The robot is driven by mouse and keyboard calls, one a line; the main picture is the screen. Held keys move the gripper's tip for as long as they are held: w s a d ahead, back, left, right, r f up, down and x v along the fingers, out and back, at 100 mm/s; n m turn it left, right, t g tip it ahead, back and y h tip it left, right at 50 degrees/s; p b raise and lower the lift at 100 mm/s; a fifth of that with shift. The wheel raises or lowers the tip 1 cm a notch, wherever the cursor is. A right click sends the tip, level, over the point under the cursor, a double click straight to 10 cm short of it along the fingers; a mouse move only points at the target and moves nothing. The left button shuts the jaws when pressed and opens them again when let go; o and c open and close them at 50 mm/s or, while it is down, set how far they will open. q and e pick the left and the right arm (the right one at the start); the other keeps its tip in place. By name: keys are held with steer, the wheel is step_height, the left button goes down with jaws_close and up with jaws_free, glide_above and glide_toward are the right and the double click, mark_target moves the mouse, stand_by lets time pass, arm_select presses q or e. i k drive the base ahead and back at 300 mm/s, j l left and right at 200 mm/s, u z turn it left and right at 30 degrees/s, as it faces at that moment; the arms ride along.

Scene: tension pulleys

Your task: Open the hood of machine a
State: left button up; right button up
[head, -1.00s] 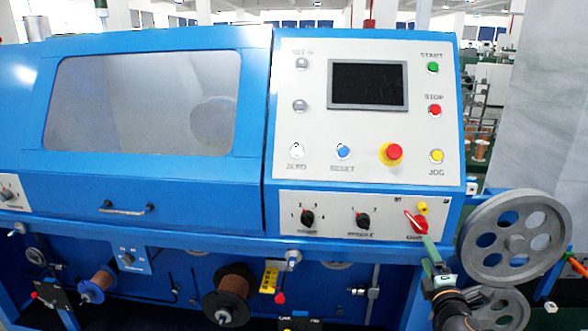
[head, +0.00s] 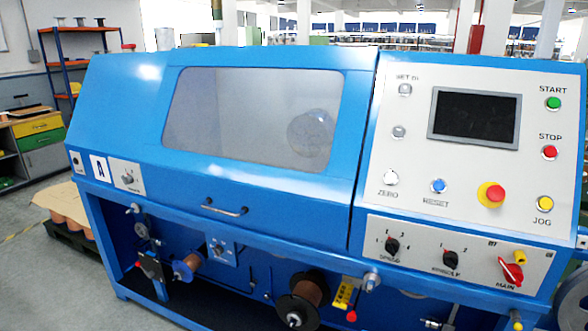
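The hood's metal handle (head: 224,208) is low on the hood's front. Neither of my grippers shows in the head view.
The control panel (head: 418,165) with screen and buttons is right of the hood. Spools (head: 300,298) sit beneath the hood. Shelves and a pallet (head: 62,238) stand left, with open floor before them.

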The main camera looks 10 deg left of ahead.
mark_target(315, 208)
steer(key=u, duration=0.9)
steer(key=i+u, duration=0.2)
steer(key=i, duration=0.25)
steer(key=i+l+u, duration=0.2)
steer(key=i, duration=0.25)
